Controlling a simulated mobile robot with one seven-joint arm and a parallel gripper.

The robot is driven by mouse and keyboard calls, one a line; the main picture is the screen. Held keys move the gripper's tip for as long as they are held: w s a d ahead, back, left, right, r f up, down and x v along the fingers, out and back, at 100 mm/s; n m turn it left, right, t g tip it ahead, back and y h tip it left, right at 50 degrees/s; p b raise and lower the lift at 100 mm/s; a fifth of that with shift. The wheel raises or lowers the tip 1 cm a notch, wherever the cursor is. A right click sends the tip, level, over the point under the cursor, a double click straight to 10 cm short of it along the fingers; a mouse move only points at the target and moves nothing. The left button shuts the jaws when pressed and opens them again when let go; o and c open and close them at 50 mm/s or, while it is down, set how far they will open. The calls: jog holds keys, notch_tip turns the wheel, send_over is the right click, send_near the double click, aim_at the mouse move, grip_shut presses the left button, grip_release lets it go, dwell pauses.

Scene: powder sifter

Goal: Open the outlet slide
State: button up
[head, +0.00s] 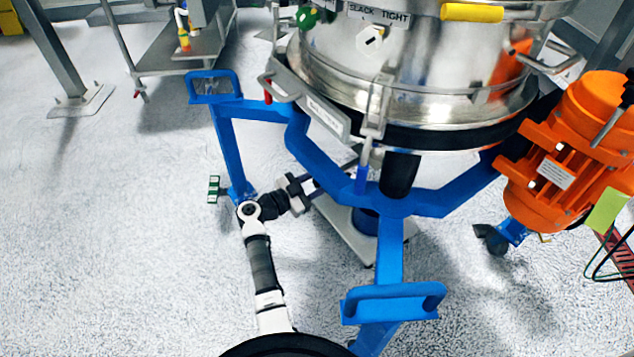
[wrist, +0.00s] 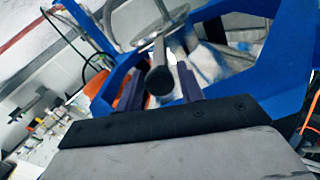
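The powder sifter's steel drum (head: 400,80) stands on a blue frame (head: 310,150) in the head view. My gripper (head: 328,180) reaches in under the drum from the left, between the blue frame members. In the wrist view a round dark knob (wrist: 160,81) on a metal rod sits between the two dark fingers of my gripper (wrist: 161,68). The knob's flat end faces the camera. The fingers stand apart on either side of it, and I cannot tell whether they touch it. The slide plate itself cannot be made out, and the knob is not clear in the head view.
An orange motor (head: 568,150) is on the right of the frame. A blue handle loop (head: 392,303) is near the front and another (head: 212,86) at the left. A metal trolley (head: 180,50) stands behind left. The floor at left is clear.

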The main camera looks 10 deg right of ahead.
grip_shut()
jog(key=p+v, duration=0.6)
jog(key=v, duration=0.5)
jog(key=shift+a, duration=0.25)
jog(key=shift+o, duration=1.6)
grip_release()
jog(key=b+v, duration=0.1)
jog(key=v, duration=1.2)
jog(key=shift+a, duration=0.4)
jog(key=shift+s+r, duration=0.1)
